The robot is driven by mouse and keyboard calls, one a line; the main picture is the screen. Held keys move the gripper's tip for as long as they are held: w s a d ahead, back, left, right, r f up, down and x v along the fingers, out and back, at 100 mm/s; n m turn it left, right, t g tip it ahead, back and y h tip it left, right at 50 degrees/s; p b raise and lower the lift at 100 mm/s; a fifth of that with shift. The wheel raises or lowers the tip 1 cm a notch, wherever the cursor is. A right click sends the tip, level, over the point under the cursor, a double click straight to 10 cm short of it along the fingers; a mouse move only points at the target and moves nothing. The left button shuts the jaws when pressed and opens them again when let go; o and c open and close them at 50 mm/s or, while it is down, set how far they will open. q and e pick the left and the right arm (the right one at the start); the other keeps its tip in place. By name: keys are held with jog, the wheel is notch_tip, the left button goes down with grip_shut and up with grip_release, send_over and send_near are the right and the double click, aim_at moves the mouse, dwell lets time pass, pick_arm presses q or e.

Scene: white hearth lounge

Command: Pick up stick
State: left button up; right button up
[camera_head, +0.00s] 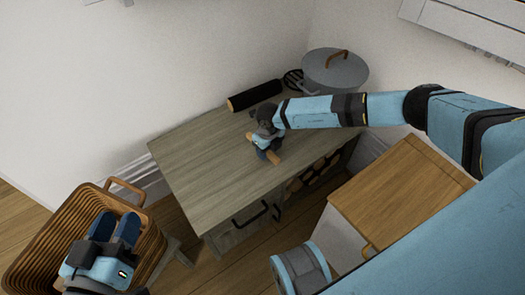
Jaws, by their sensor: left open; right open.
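A short light-brown stick (275,158) lies on the grey wooden cabinet top (200,165). Its two ends show on either side of my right gripper (264,151), and its middle is hidden by the fingers. The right gripper is open, low over the cabinet top at the stick. I cannot tell whether the fingers touch it. My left gripper (115,225) is open and empty, over the slatted wooden basket at the lower left.
A black cylinder (255,95) with a tan end, a black slotted utensil (293,78) and a grey lidded pot (335,72) stand along the back. The basket (35,240) is left; a wooden-topped unit (395,190) is right. The cabinet's left top is clear.

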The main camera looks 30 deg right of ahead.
jog(key=shift+f, duration=0.2)
grip_shut()
jog(key=shift+r, duration=0.1)
